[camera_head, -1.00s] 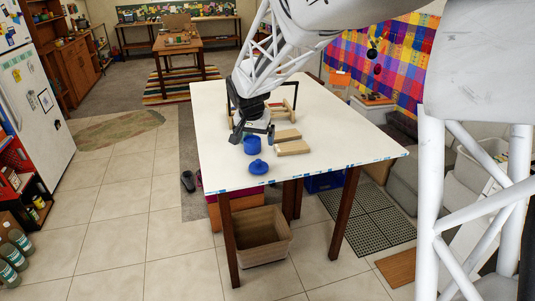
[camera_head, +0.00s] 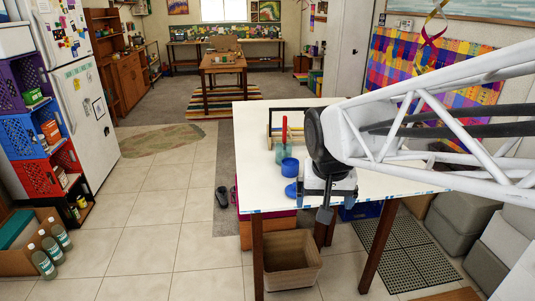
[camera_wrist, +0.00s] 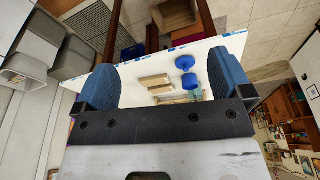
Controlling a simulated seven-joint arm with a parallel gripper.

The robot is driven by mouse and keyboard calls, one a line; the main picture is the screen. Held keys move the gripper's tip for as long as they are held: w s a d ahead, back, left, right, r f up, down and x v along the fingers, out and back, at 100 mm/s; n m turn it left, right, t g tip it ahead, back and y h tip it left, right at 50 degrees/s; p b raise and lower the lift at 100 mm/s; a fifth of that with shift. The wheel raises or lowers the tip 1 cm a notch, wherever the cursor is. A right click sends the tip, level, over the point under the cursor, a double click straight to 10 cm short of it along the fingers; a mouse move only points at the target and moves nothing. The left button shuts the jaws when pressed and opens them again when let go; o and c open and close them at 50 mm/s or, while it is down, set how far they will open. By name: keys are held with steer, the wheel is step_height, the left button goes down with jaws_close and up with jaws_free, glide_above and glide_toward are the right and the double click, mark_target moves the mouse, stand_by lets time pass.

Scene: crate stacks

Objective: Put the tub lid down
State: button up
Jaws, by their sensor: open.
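The blue tub lid (camera_head: 291,190) lies on the white table near its front edge, partly hidden by my gripper in the head view. The blue tub (camera_head: 289,167) stands just behind it, apart from it. In the wrist view the lid (camera_wrist: 184,62) and the tub (camera_wrist: 189,81) show beyond the fingers, toward the right one. My gripper (camera_head: 316,207) is over the table's front edge, to the right of the lid in the head view. In the wrist view its blue fingers (camera_wrist: 163,68) are wide apart with nothing between them.
The white table (camera_head: 252,185) also bears two wooden blocks, seen in the wrist view (camera_wrist: 155,80), a teal holder (camera_head: 281,154) with a red piece (camera_head: 284,130), and a wooden rack. A woven basket (camera_head: 291,265) is under the table. The table's left side is clear.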

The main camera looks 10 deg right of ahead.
steer(key=s+f+n, duration=0.2)
steer(key=s, duration=1)
steer(key=shift+s+a+y, duration=0.25)
steer(key=shift+s+y, duration=0.05)
steer(key=shift+s, duration=0.05)
